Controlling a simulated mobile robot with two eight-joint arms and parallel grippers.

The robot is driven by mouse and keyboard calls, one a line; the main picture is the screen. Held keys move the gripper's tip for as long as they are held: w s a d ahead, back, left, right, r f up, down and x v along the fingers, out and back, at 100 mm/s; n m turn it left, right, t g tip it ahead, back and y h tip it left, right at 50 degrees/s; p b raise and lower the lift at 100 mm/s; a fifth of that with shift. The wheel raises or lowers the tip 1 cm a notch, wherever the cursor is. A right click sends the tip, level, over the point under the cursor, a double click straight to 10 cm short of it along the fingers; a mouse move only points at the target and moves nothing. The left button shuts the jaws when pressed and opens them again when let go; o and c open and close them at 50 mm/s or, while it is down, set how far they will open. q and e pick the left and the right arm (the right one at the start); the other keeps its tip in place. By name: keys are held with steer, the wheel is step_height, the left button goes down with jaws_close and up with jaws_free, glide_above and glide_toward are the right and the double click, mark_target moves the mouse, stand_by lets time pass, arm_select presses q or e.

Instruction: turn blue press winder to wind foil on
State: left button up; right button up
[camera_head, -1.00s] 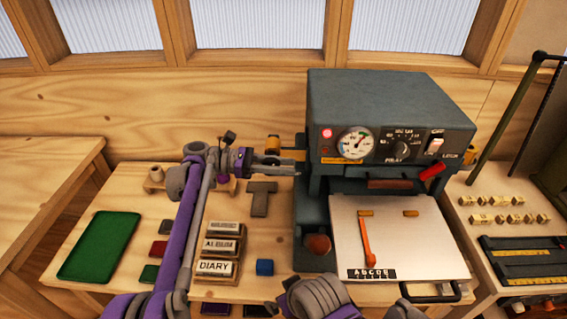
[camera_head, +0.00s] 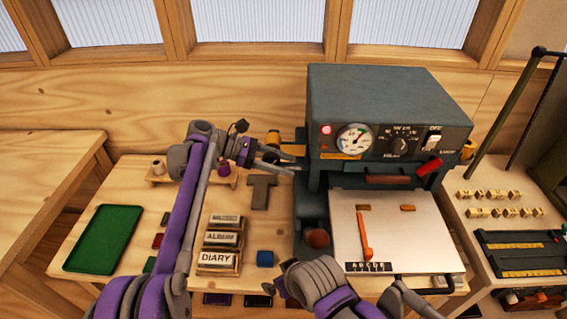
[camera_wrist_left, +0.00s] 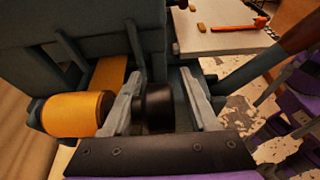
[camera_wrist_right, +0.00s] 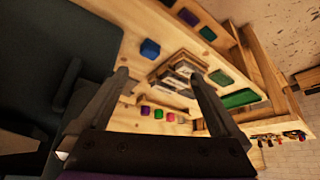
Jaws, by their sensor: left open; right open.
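The blue-grey press (camera_head: 385,100) stands on the bench, its gold foil roll (camera_head: 272,138) sticking out at its left side. In the left wrist view the gold roll (camera_wrist_left: 75,113) lies just left of my left gripper (camera_wrist_left: 157,88). A short black knob (camera_wrist_left: 153,107), which looks like the winder, sits between the open fingers. I cannot tell whether either finger touches it. In the head view my left gripper (camera_head: 297,163) reaches the press's left side below the roll.
Left of the press are a blue block (camera_head: 265,258), stacked labelled blocks (camera_head: 220,260) and a green tray (camera_head: 103,238). A side table on the right holds small brass pieces (camera_head: 490,194).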

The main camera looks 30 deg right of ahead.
arm_select(q)
steer(key=v, duration=1)
steer(key=shift+w+a+r+p, duration=0.15)
steer(key=shift+w+a+p, duration=0.05)
steer(key=shift+a+p, duration=0.1)
